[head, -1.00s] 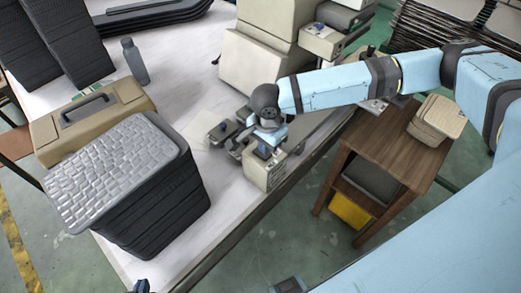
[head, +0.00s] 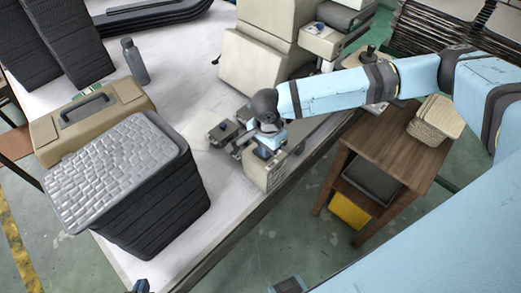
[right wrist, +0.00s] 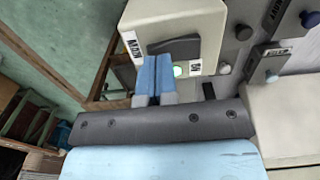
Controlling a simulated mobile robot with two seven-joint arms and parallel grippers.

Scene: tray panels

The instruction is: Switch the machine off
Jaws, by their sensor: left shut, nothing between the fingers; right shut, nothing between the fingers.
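The machine's beige control box (right wrist: 200,25) stands on the table's front edge, and also shows in the head view (head: 263,172). Its face carries a dark rocker switch (right wrist: 173,46), a label reading MAIN and a second, smaller label. A small green light (right wrist: 178,71) glows beside the switch. My right gripper (right wrist: 157,60) is shut and empty, its blue fingertips at the switch's lower edge; I cannot tell whether they touch. In the head view this gripper (head: 266,141) partly hides the box top. My left gripper (head: 141,286) is shut at the bottom edge, mostly out of view.
Grey panels with knobs (right wrist: 226,68) and labels lie right of the box. A stack of dark trays (head: 150,215), a tan case (head: 60,133) and a grey bottle (head: 135,62) stand left on the table. A wooden stand (head: 392,150) is on the right.

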